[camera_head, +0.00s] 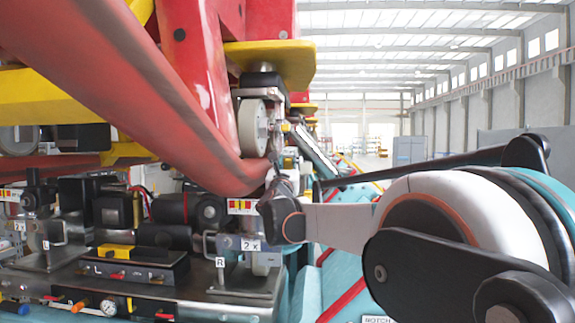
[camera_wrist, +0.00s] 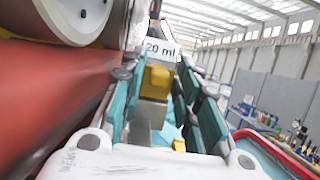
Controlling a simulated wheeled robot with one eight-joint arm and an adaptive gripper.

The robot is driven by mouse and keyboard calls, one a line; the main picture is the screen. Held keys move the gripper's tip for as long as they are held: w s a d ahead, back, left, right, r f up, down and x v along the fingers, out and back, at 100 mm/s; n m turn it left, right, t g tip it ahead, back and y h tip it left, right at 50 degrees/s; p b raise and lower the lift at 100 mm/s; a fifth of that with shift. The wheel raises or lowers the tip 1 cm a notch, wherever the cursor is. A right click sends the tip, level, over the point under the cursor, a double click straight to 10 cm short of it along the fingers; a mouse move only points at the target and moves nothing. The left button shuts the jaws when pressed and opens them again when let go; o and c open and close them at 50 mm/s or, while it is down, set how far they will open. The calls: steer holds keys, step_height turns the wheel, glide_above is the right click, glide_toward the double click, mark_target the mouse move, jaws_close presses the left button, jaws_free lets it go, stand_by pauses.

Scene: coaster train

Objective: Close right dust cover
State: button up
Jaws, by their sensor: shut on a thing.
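My gripper (camera_head: 282,170) is beside the lower part of the white wheel (camera_head: 252,127) and the red rail, partly hidden behind my wrist. In the wrist view its two teal fingers (camera_wrist: 160,78) point away from the camera, on either side of a yellow piece (camera_wrist: 157,80) with a grey part below it. The gripper is shut on this yellow piece, though the exact contact is hard to see. I cannot make out the right dust cover for sure in either view.
The thick red rail (camera_head: 150,85) runs close along the gripper's left, also large in the wrist view (camera_wrist: 45,95). A metal bench (camera_head: 160,285) with gauges, knobs and clamps stands lower left. The hall to the right looks open.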

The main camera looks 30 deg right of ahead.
steer(key=shift+w+d+r+g+y+p, duration=0.1)
steer(key=shift+r+g+y+p, duration=0.35)
steer(key=shift+g+p, duration=0.25)
steer(key=shift+w+r+g+y+p, duration=0.1)
steer(key=shift+r+g+y+p, duration=0.05)
steer(key=shift+g+y+p, duration=0.3)
steer(key=o, duration=0.7)
steer(key=shift+o, duration=0.2)
steer(key=v, duration=1.2)
